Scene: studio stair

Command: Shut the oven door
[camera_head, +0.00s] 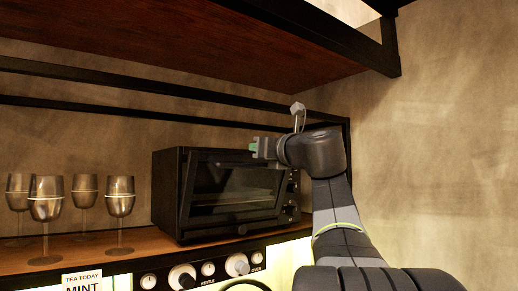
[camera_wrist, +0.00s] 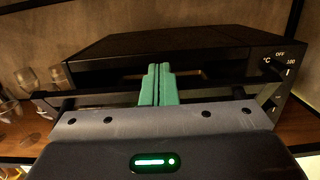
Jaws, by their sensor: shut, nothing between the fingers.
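The black oven (camera_head: 168,195) stands on the wooden shelf, and its top and front edge show in the wrist view (camera_wrist: 190,45). Its glass door (camera_head: 232,187) faces out. A dark bar at the door's upper part (camera_wrist: 90,99) crosses the wrist view with a gap behind it, so the door looks ajar; how far, I cannot tell. My gripper (camera_head: 258,148) is at the oven's upper front edge, right of the door's middle in the head view. Its green fingers (camera_wrist: 158,84) are together and empty, overlapping the bar in the picture. Whether they touch it is unclear.
Several wine glasses (camera_head: 120,197) stand on the shelf left of the oven. Oven knobs (camera_wrist: 272,68) are on its right side. A panel with knobs (camera_head: 237,264) and a mint tea card (camera_head: 82,281) are below. A wooden upper shelf (camera_head: 190,45) hangs above.

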